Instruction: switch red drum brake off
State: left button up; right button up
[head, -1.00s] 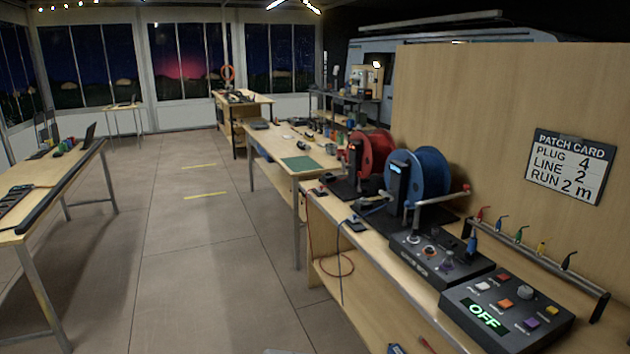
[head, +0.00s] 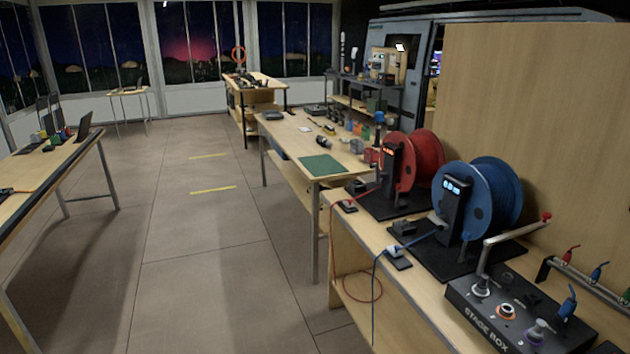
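The red drum (head: 425,158) stands on a black base on the wooden bench at the right, with a black post on its near side carrying a small lit orange display (head: 389,149). A red cable runs from it down over the bench's front edge. I cannot make out a brake lever or its setting at this size. Neither of my grippers shows in the head view.
The stage box (head: 508,311) lies on the bench (head: 408,304) in front of the blue drum. A tall wooden panel (head: 540,110) backs the bench. A further table carries a green mat (head: 322,166). The floor (head: 215,240) left of the bench is clear, with yellow strips.

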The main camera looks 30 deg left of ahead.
aim_at(399, 186)
jog(key=i+j+u, duration=0.2)
jog(key=i+j, duration=0.85)
jog(key=i, duration=0.15)
jog(key=i+j, duration=0.15)
jog(key=j, duration=0.25)
jog(key=i+j+z, duration=0.15)
jog(key=j, duration=0.25)
jog(key=i+j, duration=0.1)
jog(key=j, duration=0.35)
jog(key=i+j+z, duration=0.15)
jog(key=j, duration=0.25)
jog(key=i+j, duration=0.1)
jog(key=j, duration=0.35)
jog(key=z, duration=0.05)
